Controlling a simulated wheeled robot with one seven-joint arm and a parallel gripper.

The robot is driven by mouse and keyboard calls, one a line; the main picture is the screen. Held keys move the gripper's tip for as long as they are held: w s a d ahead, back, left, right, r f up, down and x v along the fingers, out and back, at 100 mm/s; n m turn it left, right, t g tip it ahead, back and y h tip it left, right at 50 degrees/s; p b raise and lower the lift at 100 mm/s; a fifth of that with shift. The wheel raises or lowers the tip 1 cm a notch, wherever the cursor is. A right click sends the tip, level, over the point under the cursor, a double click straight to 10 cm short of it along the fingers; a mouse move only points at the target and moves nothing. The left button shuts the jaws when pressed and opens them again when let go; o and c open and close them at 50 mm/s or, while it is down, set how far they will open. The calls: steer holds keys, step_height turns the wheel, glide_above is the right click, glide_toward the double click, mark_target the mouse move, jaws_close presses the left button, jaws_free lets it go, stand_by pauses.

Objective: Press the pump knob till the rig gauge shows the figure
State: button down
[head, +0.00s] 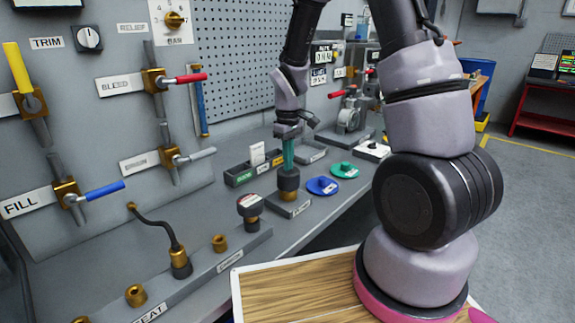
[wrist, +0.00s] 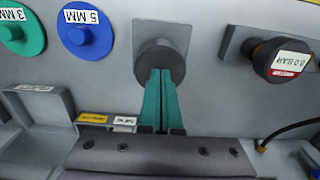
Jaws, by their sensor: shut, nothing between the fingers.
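A black round knob on a brass stem, which looks like the pump knob (head: 288,183), stands on a grey plate on the bench. My gripper (head: 288,166) is shut and empty, pointing down right above it. In the wrist view the teal fingertips (wrist: 161,74) overlap the near side of the knob top (wrist: 160,52); whether they touch it, I cannot tell. To its right in the wrist view a black-and-brass fitting (wrist: 283,60) bears a label that seems to read 0.0 BAR.
Blue (head: 321,186) and green (head: 343,169) discs lie right of the knob. A dark tray (head: 238,177) is behind it. Valves with red (head: 190,78), grey (head: 195,156) and blue (head: 105,191) levers are on the panel. A black hose (head: 160,228) arches at the left.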

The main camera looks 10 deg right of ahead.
steer(key=shift+r, duration=1.75)
